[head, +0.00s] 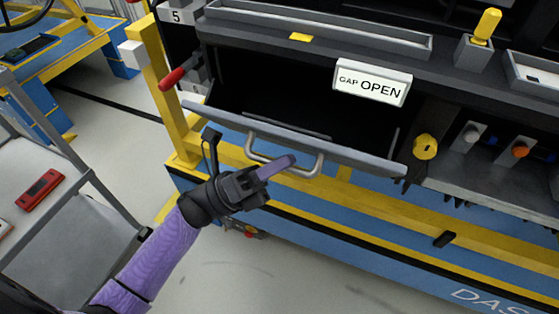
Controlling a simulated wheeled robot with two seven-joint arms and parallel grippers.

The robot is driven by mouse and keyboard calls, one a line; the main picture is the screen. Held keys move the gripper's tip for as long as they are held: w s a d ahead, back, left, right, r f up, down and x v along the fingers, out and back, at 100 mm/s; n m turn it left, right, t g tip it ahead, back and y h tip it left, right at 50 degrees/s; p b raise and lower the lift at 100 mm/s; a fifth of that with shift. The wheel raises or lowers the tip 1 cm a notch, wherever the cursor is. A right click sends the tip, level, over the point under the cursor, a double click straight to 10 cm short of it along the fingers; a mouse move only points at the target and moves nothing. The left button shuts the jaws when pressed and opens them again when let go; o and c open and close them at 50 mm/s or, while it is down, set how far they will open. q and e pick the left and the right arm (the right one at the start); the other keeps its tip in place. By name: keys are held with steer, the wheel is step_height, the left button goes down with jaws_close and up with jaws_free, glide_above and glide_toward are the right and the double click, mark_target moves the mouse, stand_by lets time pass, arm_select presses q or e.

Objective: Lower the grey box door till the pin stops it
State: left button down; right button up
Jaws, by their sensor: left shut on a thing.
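The grey box door (352,156) is swung down from the dark box opening. Its long front edge shows, slanting down to the right in the picture, and the dark inside of the box is visible behind it. A pale bar handle (319,163) sits on the door's front. My left gripper (268,172) is at the left part of this handle, shut on it, with a purple finger across the bar. The fingers hide part of the handle. I cannot make out a stop pin for certain. My right gripper is not in view.
A white sign (373,82) reading "GAP OPEN" stands above the door. A red-handled lever (172,78) is left of the box, and a yellow knob (425,147) is to its right. A grey cart (75,235) stands at left. Floor is clear in front.

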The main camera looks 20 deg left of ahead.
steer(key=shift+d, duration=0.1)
arm_select(q)
steer(key=c, duration=0.7)
jaws_free()
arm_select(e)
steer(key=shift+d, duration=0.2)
arm_select(q)
steer(key=shift+o, duration=0.2)
